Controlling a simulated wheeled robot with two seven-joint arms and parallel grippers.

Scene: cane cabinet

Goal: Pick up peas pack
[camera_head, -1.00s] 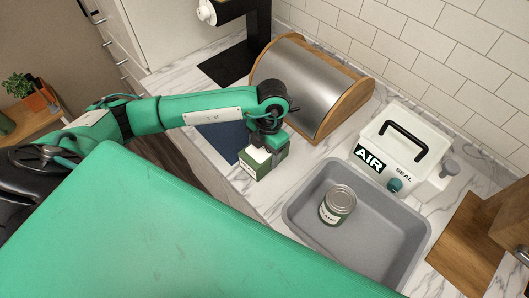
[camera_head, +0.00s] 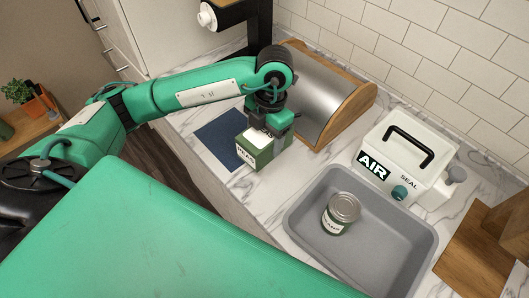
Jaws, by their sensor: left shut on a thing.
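The peas pack (camera_head: 252,151) is a green and white box with "PEAS" lettering, at the centre of the head view. My left gripper (camera_head: 269,130) comes down from above and is shut on the pack near its top right side. The gripper partly hides the pack's top. The pack is held up near the edge of the dark blue mat (camera_head: 219,138); I cannot tell how far it is above the counter. My right gripper does not show.
A grey tray (camera_head: 293,217) holds a can (camera_head: 340,214). Behind it stands a white "AIR SEAL" box (camera_head: 434,173) with a black handle. A wood and metal bread box (camera_head: 318,92) is close behind the pack. A wooden board (camera_head: 475,252) lies at right. Bare marble counter (camera_head: 275,190) shows in front.

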